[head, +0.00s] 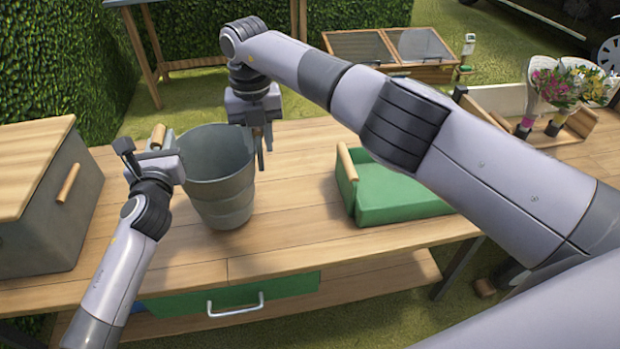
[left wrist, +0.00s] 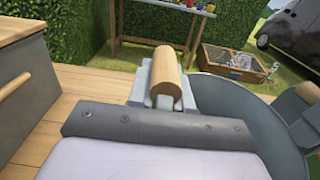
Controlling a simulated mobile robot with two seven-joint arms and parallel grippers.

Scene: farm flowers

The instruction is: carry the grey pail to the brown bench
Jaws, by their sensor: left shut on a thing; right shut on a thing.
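The grey pail (head: 222,190) stands upright, looking empty, on a wooden plank worktable (head: 305,205). It also shows at the right of the left wrist view (left wrist: 235,110). My left gripper (head: 150,158) is at the pail's left side, shut on its left handle, whose wooden grip (left wrist: 167,75) stands just beyond the jaws in the left wrist view. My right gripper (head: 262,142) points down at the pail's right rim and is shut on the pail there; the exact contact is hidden. A brown wooden bench (head: 205,63) stands on the grass behind, against the hedge.
A grey box with a wooden lid (head: 40,165) stands close left of the pail. A green box with a wooden handle (head: 395,200) lies to the right. Flower bunches (head: 560,90) stand far right. A cold frame (head: 385,50) sits on the grass behind.

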